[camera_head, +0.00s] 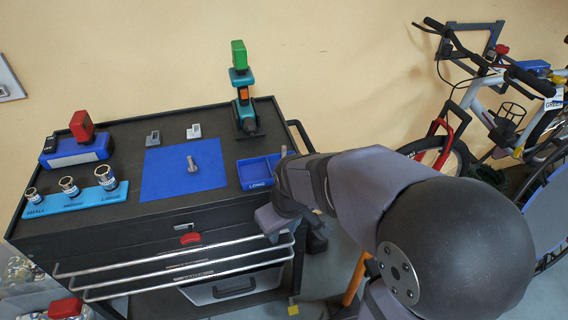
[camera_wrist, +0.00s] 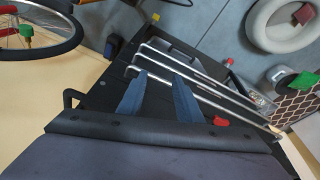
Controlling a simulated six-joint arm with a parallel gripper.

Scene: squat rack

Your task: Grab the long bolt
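A grey metal bolt (camera_head: 192,165) rests on the blue mat (camera_head: 165,180) on the black tool cart in the head view. A blue tray (camera_head: 257,184) labelled LONG sits right of the mat. A small grey upright piece (camera_head: 283,151) shows at the tray's right end, partly hidden by my arm; I cannot tell what it is. My gripper (camera_head: 266,221) is at the cart's front right edge, apart from the bolt. In the wrist view my gripper (camera_wrist: 159,74) has its two blue-grey fingers apart with nothing held between them. No bolt shows in the wrist view.
A light-blue socket holder (camera_head: 77,199) and a blue box with a red top (camera_head: 78,150) stand on the left. A teal tool with a green top (camera_head: 242,90) stands at the back. Drawer handles (camera_head: 170,270) protrude in front.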

